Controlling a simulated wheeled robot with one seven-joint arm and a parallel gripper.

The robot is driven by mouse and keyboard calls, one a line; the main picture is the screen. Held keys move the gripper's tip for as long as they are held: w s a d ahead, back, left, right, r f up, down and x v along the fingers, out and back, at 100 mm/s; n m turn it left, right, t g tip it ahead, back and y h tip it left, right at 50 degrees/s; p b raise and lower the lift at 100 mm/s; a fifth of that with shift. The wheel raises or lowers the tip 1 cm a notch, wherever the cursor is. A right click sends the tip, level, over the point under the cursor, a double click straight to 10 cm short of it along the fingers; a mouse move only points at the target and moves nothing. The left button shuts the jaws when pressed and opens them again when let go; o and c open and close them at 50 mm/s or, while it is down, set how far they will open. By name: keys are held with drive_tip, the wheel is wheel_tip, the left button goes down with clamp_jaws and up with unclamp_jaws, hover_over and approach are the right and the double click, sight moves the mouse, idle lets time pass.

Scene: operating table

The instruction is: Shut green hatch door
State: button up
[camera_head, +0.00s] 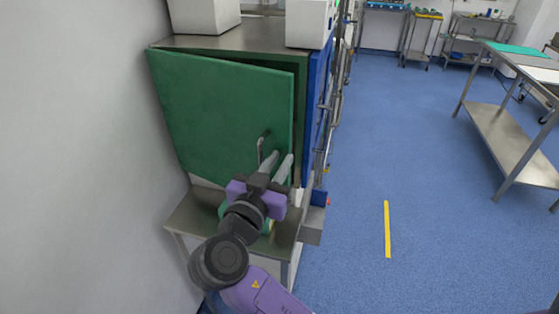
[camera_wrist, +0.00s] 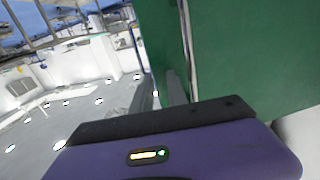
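The green hatch door (camera_head: 215,110) stands ajar on the front of a metal-topped cabinet. Its right edge is swung out from the green frame (camera_head: 299,80), with a dark gap along the top. In the wrist view the green door (camera_wrist: 255,55) fills the upper right, close to my gripper.
A white wall (camera_head: 80,150) runs close along the left. A low metal shelf (camera_head: 190,215) lies under the door. White boxes (camera_head: 204,14) stand on the cabinet. A blue panel with pipes (camera_head: 318,110) is on its right. Blue floor (camera_head: 400,140) is clear to the right, before a metal table (camera_head: 510,140).

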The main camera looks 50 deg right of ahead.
drive_tip(key=shift+s+d, duration=0.15)
drive_tip(key=shift+c, duration=0.7)
clamp_jaws()
drive_tip(key=shift+s, duration=0.1)
